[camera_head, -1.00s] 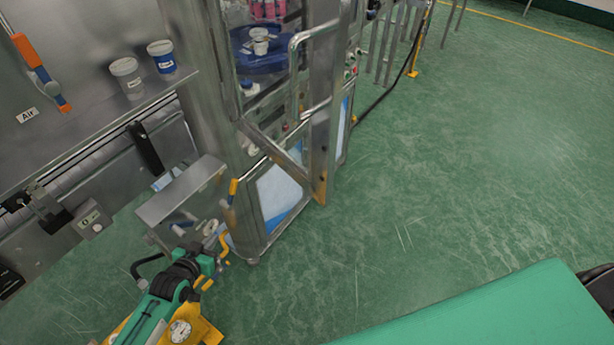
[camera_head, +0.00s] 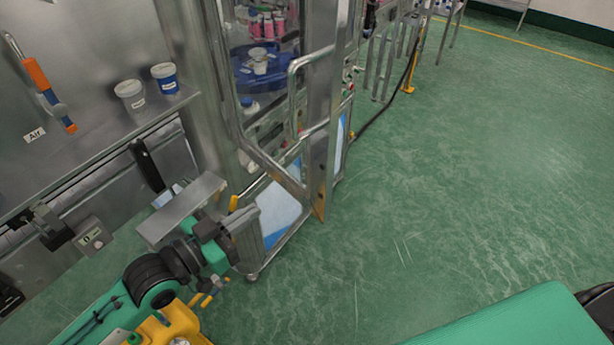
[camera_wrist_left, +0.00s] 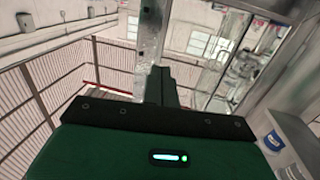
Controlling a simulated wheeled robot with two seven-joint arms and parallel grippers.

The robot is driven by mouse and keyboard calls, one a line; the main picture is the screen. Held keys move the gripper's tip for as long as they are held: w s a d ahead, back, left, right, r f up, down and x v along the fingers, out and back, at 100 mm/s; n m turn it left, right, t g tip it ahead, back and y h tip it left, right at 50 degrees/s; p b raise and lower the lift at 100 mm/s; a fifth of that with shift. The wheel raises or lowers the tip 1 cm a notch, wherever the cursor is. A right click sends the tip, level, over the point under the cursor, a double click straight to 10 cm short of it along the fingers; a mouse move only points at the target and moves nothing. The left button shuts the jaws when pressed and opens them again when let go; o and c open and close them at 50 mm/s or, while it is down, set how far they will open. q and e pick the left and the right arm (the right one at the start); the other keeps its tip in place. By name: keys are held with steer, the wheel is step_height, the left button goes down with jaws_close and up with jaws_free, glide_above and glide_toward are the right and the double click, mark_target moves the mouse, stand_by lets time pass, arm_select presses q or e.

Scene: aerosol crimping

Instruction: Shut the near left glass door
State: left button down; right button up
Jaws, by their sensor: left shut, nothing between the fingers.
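The near left glass door (camera_head: 321,140) stands open, swung out from the machine, with a metal frame and a tubular handle (camera_head: 292,93). Its lower rail slants from the machine down to the free corner. My left gripper (camera_head: 250,227) is shut and empty, to the left of and below that corner in the head view. In the left wrist view the dark shut fingers (camera_wrist_left: 162,86) point at an upright metal bar (camera_wrist_left: 150,45), which appears to be the door frame; I cannot tell whether they touch. My right gripper is not in view.
The machine interior holds a blue turntable (camera_head: 262,72) with containers. A small metal shelf (camera_head: 180,210) sits left of my left gripper. White (camera_head: 130,94) and blue (camera_head: 165,77) tubs stand on a ledge. Green floor (camera_head: 450,180) to the right is clear.

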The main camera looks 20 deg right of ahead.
mark_target(318, 172)
arm_select(q)
steer(key=shift+m+h, duration=0.3)
steer(key=p+x, duration=0.2)
steer(key=x, duration=0.2)
steer(key=s+r+p+x, duration=0.1)
steer(key=p+x, duration=0.1)
steer(key=x, duration=0.2)
steer(key=p+x, duration=0.2)
steer(key=x, duration=0.2)
steer(key=shift+s+d+r, duration=0.25)
steer(key=shift+d+r, duration=0.1)
steer(key=shift+d, duration=0.4)
steer(key=shift+w+d+f, duration=0.1)
steer(key=shift+w+d, duration=0.1)
steer(key=shift+d, duration=0.25)
